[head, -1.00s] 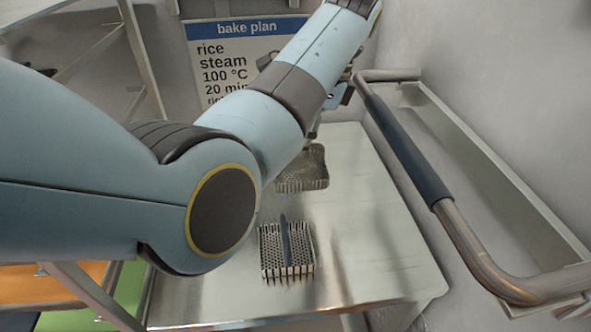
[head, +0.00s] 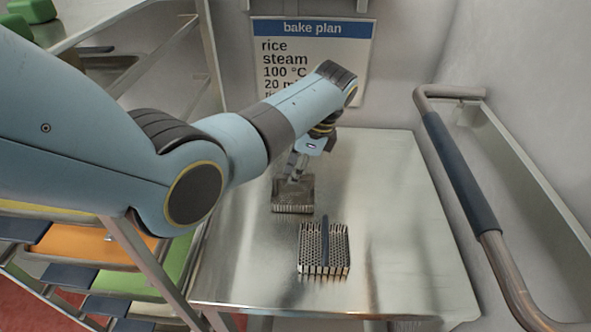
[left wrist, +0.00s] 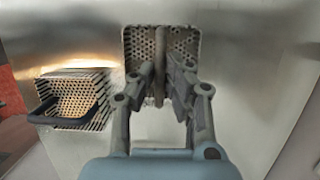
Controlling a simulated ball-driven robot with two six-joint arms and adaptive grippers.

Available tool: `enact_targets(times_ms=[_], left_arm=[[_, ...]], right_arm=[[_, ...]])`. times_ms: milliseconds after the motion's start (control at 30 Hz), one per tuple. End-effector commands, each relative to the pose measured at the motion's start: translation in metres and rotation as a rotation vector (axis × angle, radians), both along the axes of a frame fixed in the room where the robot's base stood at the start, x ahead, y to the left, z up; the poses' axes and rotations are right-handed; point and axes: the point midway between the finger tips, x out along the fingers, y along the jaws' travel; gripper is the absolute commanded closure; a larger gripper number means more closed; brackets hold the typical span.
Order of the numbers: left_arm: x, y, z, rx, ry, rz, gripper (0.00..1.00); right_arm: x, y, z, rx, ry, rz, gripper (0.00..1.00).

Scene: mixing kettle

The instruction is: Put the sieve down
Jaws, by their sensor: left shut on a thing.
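My left gripper (head: 295,168) is shut on the handle of a metal sieve (head: 292,195), a perforated box-shaped basket. The sieve is level, at the steel table top; I cannot tell whether it touches it or hangs just above. In the left wrist view the fingers (left wrist: 161,78) close on the upright handle, with the perforated sieve (left wrist: 186,40) beyond them. A second perforated basket (head: 312,250) with a dark handle stands nearer on the table, apart from the held one; it also shows in the left wrist view (left wrist: 82,88). My right gripper is out of view.
The steel table (head: 400,230) is bare to the right and behind the baskets. A rail with a dark grip (head: 460,175) runs along the right wall. A rack with coloured trays (head: 90,245) stands at left. A bake plan sign (head: 313,55) hangs behind.

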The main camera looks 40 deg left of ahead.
Motion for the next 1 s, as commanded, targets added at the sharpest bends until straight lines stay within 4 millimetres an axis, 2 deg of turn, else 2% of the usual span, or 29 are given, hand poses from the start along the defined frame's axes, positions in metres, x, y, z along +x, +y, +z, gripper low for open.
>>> enact_targets(times_ms=[333, 367, 533, 833, 1000], left_arm=[[0.001, 0.000, -0.003, 0.000, -0.002, -0.001, 1.00], [0.001, -0.001, -0.003, 0.000, -0.001, 0.000, 0.86], [0.000, 0.000, -0.003, 0.000, -0.001, 0.000, 0.65], [0.001, 0.000, 0.000, 0.000, -0.001, 0.000, 0.65], [0.005, -0.007, 0.022, -0.001, -0.005, -0.001, 0.65]], right_arm=[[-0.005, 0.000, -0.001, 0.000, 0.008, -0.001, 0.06], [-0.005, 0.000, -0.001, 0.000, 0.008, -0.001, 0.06], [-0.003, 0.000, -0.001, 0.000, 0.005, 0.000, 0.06], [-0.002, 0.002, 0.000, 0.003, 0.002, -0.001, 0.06], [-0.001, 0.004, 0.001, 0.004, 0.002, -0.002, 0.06]])
